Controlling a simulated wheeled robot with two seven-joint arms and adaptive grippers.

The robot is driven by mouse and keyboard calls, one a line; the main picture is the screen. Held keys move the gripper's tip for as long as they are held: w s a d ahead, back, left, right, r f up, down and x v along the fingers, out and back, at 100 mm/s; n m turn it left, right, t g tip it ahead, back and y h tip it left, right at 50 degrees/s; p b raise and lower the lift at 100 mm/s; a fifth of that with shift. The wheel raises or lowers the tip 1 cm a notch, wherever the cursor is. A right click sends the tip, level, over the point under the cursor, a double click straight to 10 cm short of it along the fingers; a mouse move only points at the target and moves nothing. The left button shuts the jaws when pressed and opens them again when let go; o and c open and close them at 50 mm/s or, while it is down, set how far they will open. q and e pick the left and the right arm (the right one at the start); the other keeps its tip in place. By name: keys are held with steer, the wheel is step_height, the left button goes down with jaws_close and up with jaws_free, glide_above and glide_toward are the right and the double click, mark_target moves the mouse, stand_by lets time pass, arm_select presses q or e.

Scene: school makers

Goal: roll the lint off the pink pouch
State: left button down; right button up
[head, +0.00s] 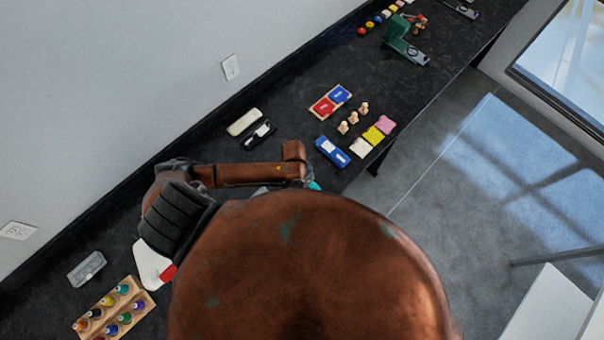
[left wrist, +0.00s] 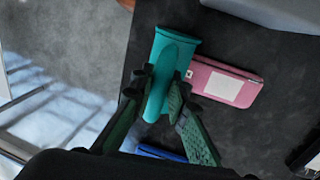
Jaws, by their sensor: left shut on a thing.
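A teal roller-like tool (left wrist: 172,52), which I take for the lint roller, is between the fingers of my left gripper (left wrist: 160,94) in the left wrist view. The gripper is shut on it, and its flared end points away from me. The pink pouch (left wrist: 222,80) lies on the dark counter just right of the tool, with a pale rectangular patch on top. Whether the tool touches the pouch is unclear. In the head view my copper arm hides the pouch and most of the gripper; a bit of teal (head: 314,186) shows past the arm. My right gripper is not in view.
A bottle rack (head: 133,307) stands at the lower left. The counter edge drops to the floor on the right.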

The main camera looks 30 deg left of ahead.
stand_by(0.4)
arm_select(q)
steer(key=shift+w+a+p, duration=0.25)
steer(key=shift+a, duration=0.7)
steer(key=shift+w+a+p, duration=0.25)
steer(key=shift+w+a, duration=0.05)
steer(key=shift+a, duration=0.6)
steer(key=shift+w+a+p, duration=0.25)
steer(key=shift+a, duration=0.7)
steer(key=shift+w+a+p, duration=0.15)
steer(key=shift+w+a, duration=0.1)
steer(key=shift+a, duration=0.65)
steer(key=shift+w+a+p, duration=0.1)
steer(key=shift+w+a, duration=0.2)
steer(key=shift+a, duration=0.65)
steer(key=shift+w+a+p, duration=0.15)
steer(key=shift+w+a, duration=0.1)
steer(key=shift+a, duration=0.65)
steer(key=shift+w+a, duration=0.25)
steer(key=shift+a, duration=0.6)
steer(key=shift+w+a, duration=0.2)
steer(key=shift+a, duration=0.6)
steer(key=shift+r, duration=0.1)
step_height(320, 180, up, 7)
steer(key=p, duration=0.2)
